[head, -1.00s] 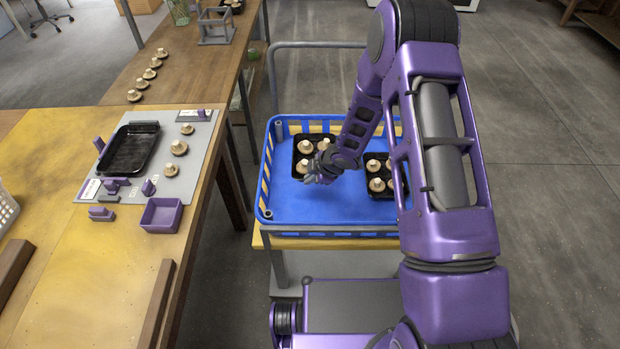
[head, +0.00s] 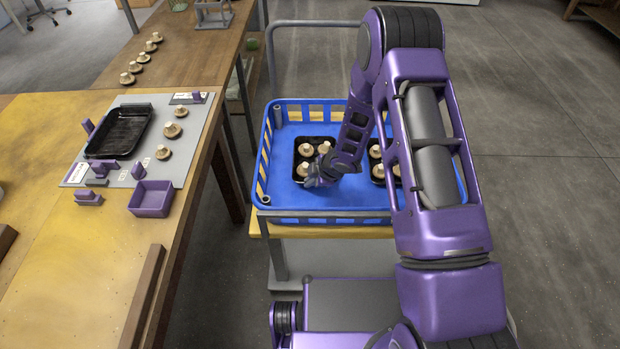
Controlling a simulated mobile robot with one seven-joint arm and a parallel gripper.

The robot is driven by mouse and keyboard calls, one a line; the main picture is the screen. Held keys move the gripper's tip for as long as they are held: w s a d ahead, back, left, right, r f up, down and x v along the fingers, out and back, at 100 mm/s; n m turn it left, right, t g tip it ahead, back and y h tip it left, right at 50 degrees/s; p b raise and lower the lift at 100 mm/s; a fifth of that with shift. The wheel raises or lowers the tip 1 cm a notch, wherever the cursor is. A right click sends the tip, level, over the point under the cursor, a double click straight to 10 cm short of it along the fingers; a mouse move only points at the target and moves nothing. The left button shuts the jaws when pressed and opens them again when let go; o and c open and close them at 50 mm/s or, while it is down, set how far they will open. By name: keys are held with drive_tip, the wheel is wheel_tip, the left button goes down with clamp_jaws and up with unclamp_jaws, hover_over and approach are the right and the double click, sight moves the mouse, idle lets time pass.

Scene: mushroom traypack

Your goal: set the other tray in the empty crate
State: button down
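The blue crate (head: 275,213) stands on a cart right of the table and holds two black trays with pale mushrooms. The left tray (head: 299,183) has my gripper (head: 317,183) at its near side. The fingers look shut on this tray's near edge, though they are small and partly hidden by my wrist. Whether the tray rests on the crate floor I cannot tell. The right tray (head: 378,183) lies beside it, apart from it and partly hidden by my arm. An empty black tray (head: 119,131) sits on a grey board on the table.
Mushrooms (head: 164,152) stand in a row right of the empty tray, and more (head: 140,66) stand farther back. A purple bin (head: 151,199) is at the board's near edge. The crate's near left floor is bare. The crate walls rise around the trays.

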drive_tip(key=shift+f, duration=0.5)
drive_tip(key=shift+f, duration=0.15)
drive_tip(key=c, duration=1)
unclamp_jaws()
drive_tip(key=p+v, duration=0.4)
drive_tip(key=v, duration=1.3)
drive_tip(key=shift+d, duration=0.1)
